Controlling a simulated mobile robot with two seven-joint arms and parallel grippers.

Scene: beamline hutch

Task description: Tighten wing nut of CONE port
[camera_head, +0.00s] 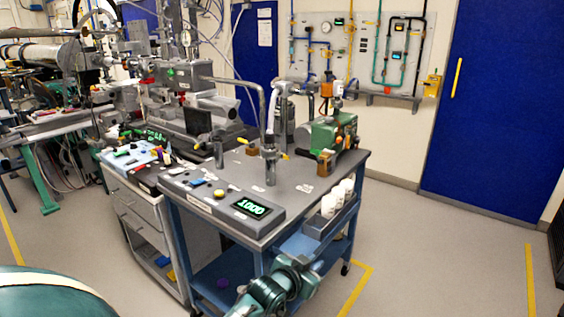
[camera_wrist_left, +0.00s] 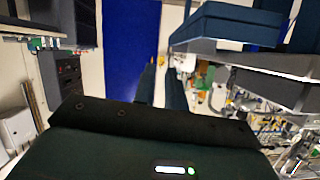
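In the head view a grey-topped cart (camera_head: 233,185) stands in the middle. A metal upright fitting (camera_head: 270,165) with a small yellow part stands on it, and a shorter one (camera_head: 219,153) stands to its left. No CONE label is legible, and I cannot tell which part is the wing nut. My left gripper (camera_wrist_left: 161,75) shows in the left wrist view as two dark fingers with a gap between them, empty. Part of my teal arm crosses the front of the cart at the bottom of the head view. My right gripper is not in view.
A green device (camera_head: 333,131) stands at the cart's back right. White cylinders (camera_head: 328,205) sit in a grey tray (camera_head: 318,228) on its right side. A display reading 1000 (camera_head: 252,207) lies at the front. Beamline equipment fills the left; the floor (camera_head: 410,240) on the right is clear.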

